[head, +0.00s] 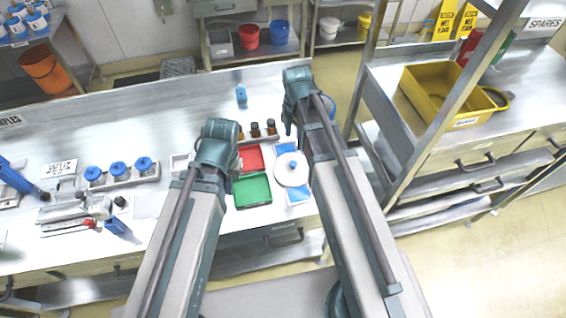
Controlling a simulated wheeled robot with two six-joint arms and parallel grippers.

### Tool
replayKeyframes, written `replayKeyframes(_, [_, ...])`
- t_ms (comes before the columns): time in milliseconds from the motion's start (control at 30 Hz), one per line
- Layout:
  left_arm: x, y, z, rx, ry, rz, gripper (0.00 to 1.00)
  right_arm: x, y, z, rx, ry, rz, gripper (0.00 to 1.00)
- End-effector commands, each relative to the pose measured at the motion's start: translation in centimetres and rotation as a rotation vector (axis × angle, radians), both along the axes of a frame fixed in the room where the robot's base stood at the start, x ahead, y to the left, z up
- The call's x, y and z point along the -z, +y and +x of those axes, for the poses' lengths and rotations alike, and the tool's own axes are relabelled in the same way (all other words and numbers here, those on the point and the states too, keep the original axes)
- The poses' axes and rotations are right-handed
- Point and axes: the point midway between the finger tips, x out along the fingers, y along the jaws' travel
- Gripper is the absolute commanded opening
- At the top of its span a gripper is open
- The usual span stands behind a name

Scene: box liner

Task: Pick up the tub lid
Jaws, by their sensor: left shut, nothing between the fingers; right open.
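A white round lid (291,168) with a small knob lies on the bench, over blue-and-white squares to the right of the trays. I cannot tell whether it rests on a tub or flat. My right gripper (289,128) is open, a little beyond the lid in the picture, largely hidden by its own arm. My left gripper (230,185) is shut and empty, at the left edge of the green tray (252,191), mostly hidden behind its arm.
A red tray (251,158) lies behind the green one. Several dark bottles (255,130) stand in a rack behind it. Blue-capped jars (119,170) and tools stand at left. A shelf post (455,100) and yellow bin (440,98) are at right.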

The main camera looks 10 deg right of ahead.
Motion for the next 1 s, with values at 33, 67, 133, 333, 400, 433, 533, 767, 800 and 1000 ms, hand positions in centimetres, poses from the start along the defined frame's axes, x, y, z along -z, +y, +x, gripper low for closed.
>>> replayKeyframes(33, [-0.2,0.0,0.0,0.000,0.000,0.000,0.00,-0.2,-0.1,0.2,-0.013,0.000,0.001,0.69])
replayKeyframes(67, [-0.2,0.0,0.0,0.000,0.000,0.000,0.00,-0.2,-0.2,0.2,-0.019,0.000,0.001,0.69])
replayKeyframes(133, [-0.2,0.0,0.0,0.000,0.000,0.000,0.00,-0.2,-0.2,0.2,-0.027,-0.001,0.002,0.69])
replayKeyframes(333, [0.4,0.0,0.0,0.001,0.000,0.000,0.00,0.4,-0.2,0.2,-0.027,-0.001,0.002,0.69])
replayKeyframes(400, [1.0,0.0,0.0,0.002,0.000,0.000,0.00,1.0,-0.2,0.2,-0.027,-0.001,0.002,0.69])
replayKeyframes(433, [1.3,0.0,0.0,0.002,0.000,0.000,0.00,1.3,-0.2,0.2,-0.027,-0.001,0.002,0.69])
replayKeyframes(533, [2.5,0.0,0.0,0.004,0.000,0.001,0.00,2.5,-0.2,0.2,-0.026,-0.001,0.002,0.69])
replayKeyframes(767, [5.8,0.0,0.0,0.012,0.001,0.002,0.00,5.8,-0.2,0.2,-0.026,-0.001,0.002,0.69])
replayKeyframes(800, [6.3,0.0,0.0,0.013,0.001,0.002,0.00,6.3,-0.2,0.2,-0.026,-0.001,0.002,0.69])
replayKeyframes(1000, [8.5,0.0,0.0,0.014,0.001,0.002,0.00,8.5,-0.2,0.2,-0.026,-0.001,0.002,0.69])
